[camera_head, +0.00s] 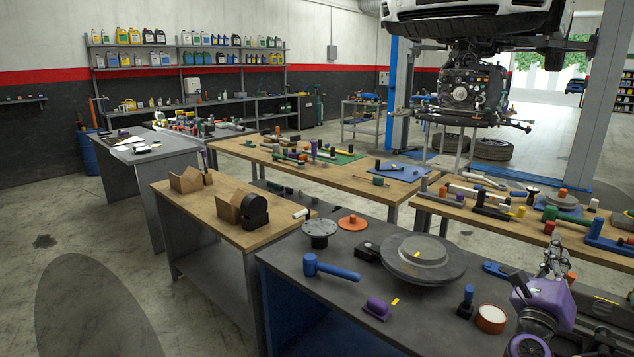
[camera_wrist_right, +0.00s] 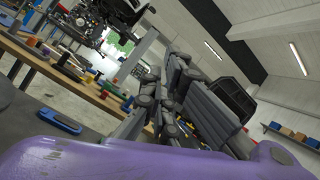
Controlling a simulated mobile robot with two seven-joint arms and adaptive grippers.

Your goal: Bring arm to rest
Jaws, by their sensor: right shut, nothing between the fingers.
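My right gripper (camera_head: 554,255) is at the right of the head view, above the right end of the dark near bench (camera_head: 420,322). Its fingers point up and away, and they are shut and empty. Below them is my purple wrist part. In the right wrist view the gripper (camera_wrist_right: 165,95) fills the middle, tilted, with the purple part along the bottom. My left gripper is in neither view.
The near bench holds a blue hammer (camera_head: 330,269), a grey disc (camera_head: 422,258), a purple block (camera_head: 377,308) and an orange-rimmed roll (camera_head: 491,319). A wooden table (camera_head: 427,207) full of tools stands behind. An engine (camera_head: 473,90) hangs under a raised car.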

